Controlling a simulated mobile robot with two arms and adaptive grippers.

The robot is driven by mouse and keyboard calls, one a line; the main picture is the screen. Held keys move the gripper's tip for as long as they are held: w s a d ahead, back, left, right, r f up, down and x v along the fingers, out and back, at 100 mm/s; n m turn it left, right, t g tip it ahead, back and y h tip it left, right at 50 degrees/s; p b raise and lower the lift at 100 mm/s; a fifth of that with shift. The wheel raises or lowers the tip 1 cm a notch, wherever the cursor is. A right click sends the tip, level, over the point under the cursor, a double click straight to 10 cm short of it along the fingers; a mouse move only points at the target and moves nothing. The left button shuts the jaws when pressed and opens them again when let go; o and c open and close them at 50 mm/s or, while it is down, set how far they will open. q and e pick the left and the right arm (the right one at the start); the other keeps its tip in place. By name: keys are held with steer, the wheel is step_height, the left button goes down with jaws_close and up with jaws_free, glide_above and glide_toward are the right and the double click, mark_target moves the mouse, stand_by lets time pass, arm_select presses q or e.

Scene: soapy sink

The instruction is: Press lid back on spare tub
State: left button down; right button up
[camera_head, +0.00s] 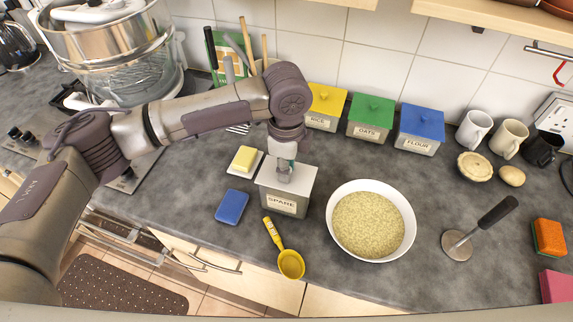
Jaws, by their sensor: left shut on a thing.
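The spare tub (283,205) stands on the grey counter in the middle of the head view, with a "SPARE" label on its front. A pale grey lid (301,186) covers its top; I cannot tell whether it is fully seated. My left gripper (284,176) points down over the lid's middle and is shut on the lid, most likely at its knob, which the fingers hide. My right gripper is not in view.
Right of the tub is a white bowl of grain (371,221). A yellow scoop (287,258) lies in front, a blue sponge (232,206) and butter (244,158) to the left. Rice (324,107), oats (370,117) and flour (420,129) tubs stand behind.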

arm_select(q)
steer(key=shift+p, duration=0.5)
stand_by(0.5)
steer(key=shift+c, duration=2.2)
jaws_free()
steer(key=shift+r+p, duration=3.5)
steer(key=shift+p, duration=0.35)
